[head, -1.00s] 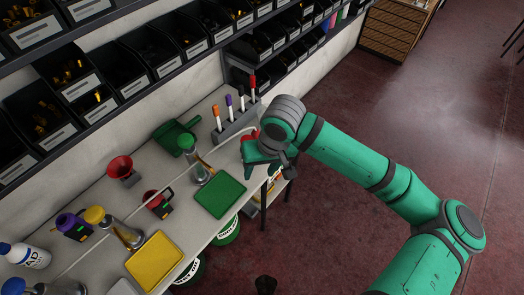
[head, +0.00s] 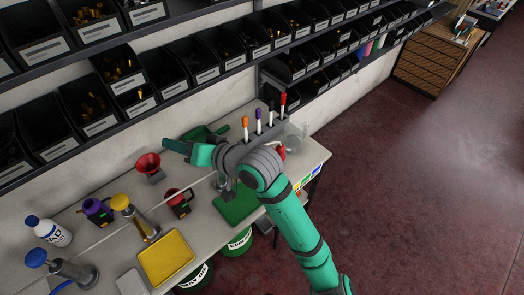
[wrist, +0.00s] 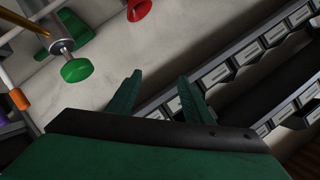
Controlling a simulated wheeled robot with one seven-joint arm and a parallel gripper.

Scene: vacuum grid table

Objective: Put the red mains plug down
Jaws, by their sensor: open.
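My gripper (head: 176,146) is open, at the back of the table near the wall, pointing left in the head view. In the wrist view its two fingers (wrist: 160,88) stand apart with nothing between them. A small red object (head: 281,152) shows at the right end of the table beside my wrist, partly hidden by it. It may be the red mains plug, but it is too small and covered to be sure. It is apart from the fingers.
A marker rack (head: 262,135) stands behind my wrist. A red funnel (head: 148,163), red mug-like item (head: 179,203), green tray (head: 236,207), yellow tray (head: 166,258) and green-capped cylinder (wrist: 75,68) are close by. Bin shelves (head: 205,75) run along the wall above. Floor is clear at right.

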